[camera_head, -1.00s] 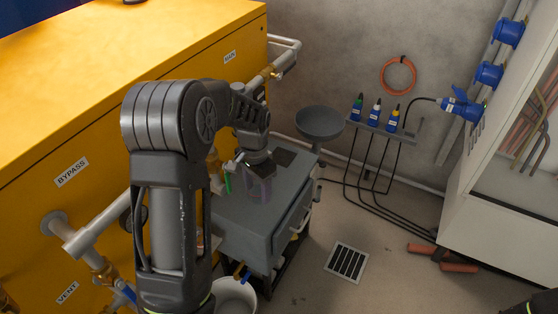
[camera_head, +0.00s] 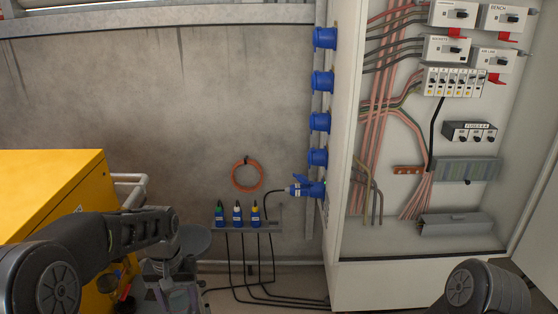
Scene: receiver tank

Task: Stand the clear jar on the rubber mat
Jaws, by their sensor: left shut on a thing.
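My left gripper (camera_head: 172,285) points down at the lower left, below the end of my left arm. It is shut on the clear jar (camera_head: 181,299), which shows as a faint, see-through shape with a slight purple tint at its fingers. The jar looks upright, but its lower edge is hard to make out, and I cannot tell whether it touches anything below. I cannot pick out the rubber mat in this view. Part of my right arm shows at the lower right; its gripper is out of view.
Blue-capped plugs (camera_head: 237,214) sit on a wall rack, with black cables below. An open white electrical cabinet (camera_head: 345,272) fills the right side.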

